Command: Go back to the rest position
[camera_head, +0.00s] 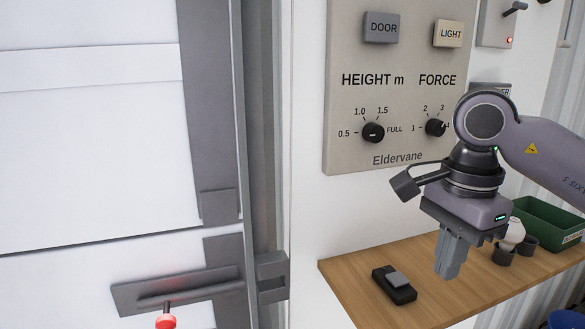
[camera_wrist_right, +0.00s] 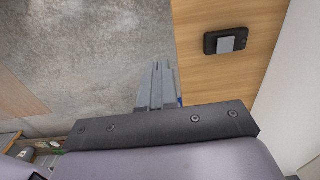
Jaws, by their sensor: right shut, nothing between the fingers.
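My right gripper (camera_head: 447,271) points down above the wooden shelf, in front of the wall panel, in the head view. Its fingers are together with nothing between them; they also show closed in the right wrist view (camera_wrist_right: 158,68). The control panel (camera_head: 400,97) on the wall has DOOR (camera_head: 381,28) and LIGHT (camera_head: 448,34) buttons and two black knobs, HEIGHT (camera_head: 373,132) and FORCE (camera_head: 435,127). My left gripper is not in view.
The wooden shelf (camera_head: 345,275) carries a small black device with a grey top (camera_head: 394,284) and a green bin (camera_head: 548,222). A white door (camera_head: 90,130) with a red-ended handle (camera_head: 166,320) fills the left. Grey concrete floor (camera_wrist_right: 80,50) shows in the wrist view.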

